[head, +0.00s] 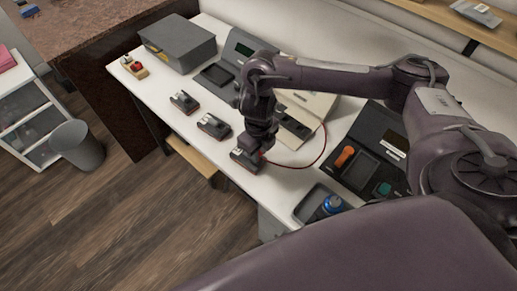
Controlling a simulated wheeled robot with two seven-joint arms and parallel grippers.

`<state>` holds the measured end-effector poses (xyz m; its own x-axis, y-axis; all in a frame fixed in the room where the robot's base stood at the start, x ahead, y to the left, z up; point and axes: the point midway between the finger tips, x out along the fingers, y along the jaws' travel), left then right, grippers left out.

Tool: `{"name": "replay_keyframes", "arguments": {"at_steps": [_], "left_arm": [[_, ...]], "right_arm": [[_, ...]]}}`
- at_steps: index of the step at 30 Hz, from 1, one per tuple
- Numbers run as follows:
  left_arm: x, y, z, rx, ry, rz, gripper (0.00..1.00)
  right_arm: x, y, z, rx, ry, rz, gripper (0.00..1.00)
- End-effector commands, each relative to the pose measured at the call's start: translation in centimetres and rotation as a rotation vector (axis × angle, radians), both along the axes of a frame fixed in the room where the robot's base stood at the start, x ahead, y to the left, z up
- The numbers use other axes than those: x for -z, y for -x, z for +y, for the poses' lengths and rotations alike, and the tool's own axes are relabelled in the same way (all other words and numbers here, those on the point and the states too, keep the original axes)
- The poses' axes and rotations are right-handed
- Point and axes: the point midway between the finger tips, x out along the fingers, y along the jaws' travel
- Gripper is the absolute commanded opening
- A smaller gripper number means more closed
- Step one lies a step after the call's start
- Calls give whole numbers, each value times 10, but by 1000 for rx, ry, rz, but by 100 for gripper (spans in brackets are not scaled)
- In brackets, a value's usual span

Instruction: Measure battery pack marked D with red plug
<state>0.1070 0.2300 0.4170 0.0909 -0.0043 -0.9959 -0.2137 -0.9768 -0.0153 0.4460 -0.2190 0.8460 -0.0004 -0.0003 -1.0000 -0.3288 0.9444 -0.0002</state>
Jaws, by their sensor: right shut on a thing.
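Three dark battery packs lie in a row on the white table: one at the back left (184,101), one in the middle (214,125) and one nearest the front (243,161). Their letters are too small to read. My right gripper (257,147) points down at the nearest pack and is shut on the red plug, which its fingers hide. A red lead (322,149) runs from there in a loop towards the beige device (312,106). I cannot tell whether the plug touches the pack. My left gripper is not in view.
A grey box (177,45) and a red-buttoned switch (135,67) stand at the table's far left. A black case (361,165) with an orange-handled tool (345,156) and a grey tray (311,206) with a blue item (331,205) lie right. My right arm spans the table.

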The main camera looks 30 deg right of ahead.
Motion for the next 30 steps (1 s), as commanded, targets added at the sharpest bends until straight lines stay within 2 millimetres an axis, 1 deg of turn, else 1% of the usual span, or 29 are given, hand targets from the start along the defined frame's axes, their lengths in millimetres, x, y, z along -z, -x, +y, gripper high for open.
{"name": "replay_keyframes", "arguments": {"at_steps": [12, 30], "left_arm": [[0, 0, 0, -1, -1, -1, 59], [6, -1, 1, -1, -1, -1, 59]], "right_arm": [[0, 0, 0, 0, 0, 0, 0], [8, 0, 0, 0, 0, 0, 0]]}}
